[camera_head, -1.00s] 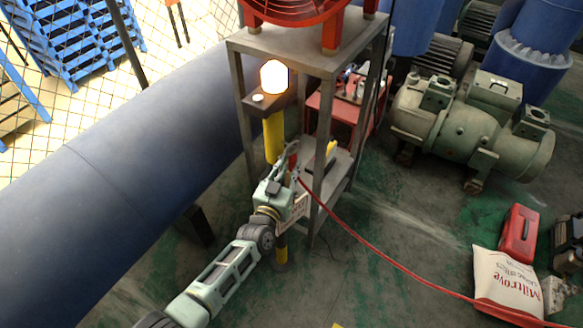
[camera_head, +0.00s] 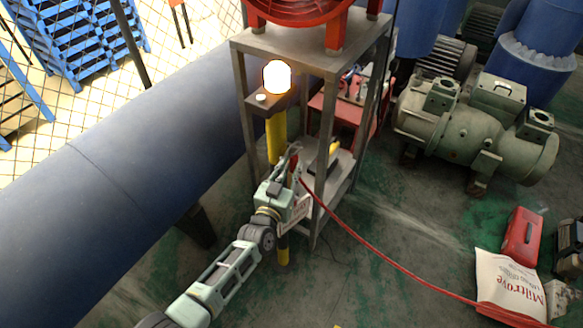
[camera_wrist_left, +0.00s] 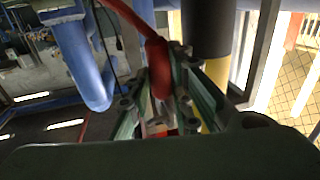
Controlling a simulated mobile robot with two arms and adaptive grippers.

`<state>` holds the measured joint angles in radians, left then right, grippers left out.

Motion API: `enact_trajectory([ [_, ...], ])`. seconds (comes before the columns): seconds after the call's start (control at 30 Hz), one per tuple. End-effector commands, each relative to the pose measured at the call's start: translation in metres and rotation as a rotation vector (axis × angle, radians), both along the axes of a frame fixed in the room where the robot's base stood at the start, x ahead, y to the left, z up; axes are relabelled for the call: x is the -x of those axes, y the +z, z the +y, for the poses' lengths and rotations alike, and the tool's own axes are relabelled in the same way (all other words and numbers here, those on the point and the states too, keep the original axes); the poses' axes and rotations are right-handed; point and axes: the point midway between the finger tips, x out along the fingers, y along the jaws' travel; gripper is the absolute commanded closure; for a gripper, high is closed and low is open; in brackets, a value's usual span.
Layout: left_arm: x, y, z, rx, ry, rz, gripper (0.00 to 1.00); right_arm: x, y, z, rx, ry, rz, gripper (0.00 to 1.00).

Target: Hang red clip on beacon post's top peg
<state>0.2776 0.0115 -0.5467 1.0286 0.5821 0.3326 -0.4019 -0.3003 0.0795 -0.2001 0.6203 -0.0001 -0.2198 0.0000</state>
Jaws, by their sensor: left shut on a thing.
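The beacon post (camera_head: 275,140) is yellow with dark bands and has a glowing beacon (camera_head: 277,77) at its top. In the left wrist view the post (camera_wrist_left: 214,75) stands just right of the fingers. My left gripper (camera_head: 290,172) is in front of the post, below the beacon, at the frame's front leg. It is shut on the red clip (camera_wrist_left: 160,70), which sits between the green fingers in the left wrist view. In the head view a bit of the red clip (camera_head: 293,162) shows above the gripper. I cannot make out the top peg. My right gripper is not in view.
A metal frame (camera_head: 327,130) carries a red fan and stands close beside the gripper. A red hose (camera_head: 375,252) runs from near the gripper to a white sack (camera_head: 510,285). A big blue pipe (camera_head: 90,180) lies left. Green pump machinery (camera_head: 460,130) stands right.

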Motion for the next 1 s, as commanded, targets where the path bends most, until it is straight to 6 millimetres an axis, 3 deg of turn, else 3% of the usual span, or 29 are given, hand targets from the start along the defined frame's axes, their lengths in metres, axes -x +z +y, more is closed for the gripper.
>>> enact_trajectory([
  [0.23,-0.0005,0.0008,0.0001,0.0,0.0,-0.002,1.0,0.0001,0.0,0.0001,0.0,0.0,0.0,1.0],
  [0.27,-0.0005,0.0009,0.0001,0.0,0.0,-0.002,0.8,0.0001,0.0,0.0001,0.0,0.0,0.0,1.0],
  [0.5,-0.0004,0.0005,0.0002,-0.001,0.0,-0.001,0.59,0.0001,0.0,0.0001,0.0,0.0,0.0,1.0],
  [1.0,0.0089,-0.0014,0.0042,0.0,0.001,0.001,0.59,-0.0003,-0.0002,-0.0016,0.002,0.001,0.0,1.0],
])
